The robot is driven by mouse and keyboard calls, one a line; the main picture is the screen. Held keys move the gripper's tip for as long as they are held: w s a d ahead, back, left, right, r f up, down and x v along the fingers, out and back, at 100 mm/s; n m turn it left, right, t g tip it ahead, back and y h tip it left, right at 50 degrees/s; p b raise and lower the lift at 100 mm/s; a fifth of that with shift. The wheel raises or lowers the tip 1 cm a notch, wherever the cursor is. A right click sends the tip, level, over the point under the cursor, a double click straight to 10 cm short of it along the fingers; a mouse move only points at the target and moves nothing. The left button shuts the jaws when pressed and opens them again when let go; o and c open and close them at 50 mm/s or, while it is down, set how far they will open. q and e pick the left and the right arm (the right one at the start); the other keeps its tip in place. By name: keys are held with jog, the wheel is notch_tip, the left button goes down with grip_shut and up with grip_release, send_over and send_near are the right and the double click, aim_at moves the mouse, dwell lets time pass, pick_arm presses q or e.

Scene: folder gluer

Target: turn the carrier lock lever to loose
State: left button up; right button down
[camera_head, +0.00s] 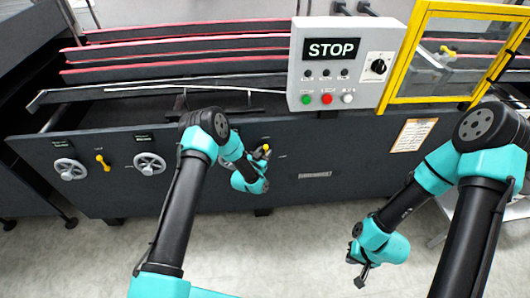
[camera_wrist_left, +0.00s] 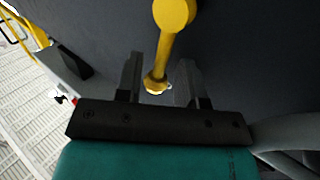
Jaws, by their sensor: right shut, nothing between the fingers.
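A yellow lever (camera_head: 267,148) sticks out from the dark front panel of the machine, at my left gripper (camera_head: 259,158). In the left wrist view the yellow lever (camera_wrist_left: 167,48) runs down from a round yellow end to a narrower end between the fingertips. My left gripper (camera_wrist_left: 158,80) is open, one finger on each side of the lever, with small gaps visible. Another yellow lever (camera_head: 103,161) is on the panel further left. The labels are too small to read. My right gripper (camera_head: 358,272) is shut and empty, low over the floor, away from the panel.
Two handwheels (camera_head: 70,169) (camera_head: 149,163) are on the panel to the left. A grey control box (camera_head: 345,65) with a STOP sign stands above, beside a yellow-framed guard (camera_head: 398,60). The floor (camera_head: 300,240) in front is clear.

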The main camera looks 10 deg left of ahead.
pick_arm(q)
jog(key=shift+w+d, duration=0.15)
jog(key=shift+w, duration=0.2)
grip_shut()
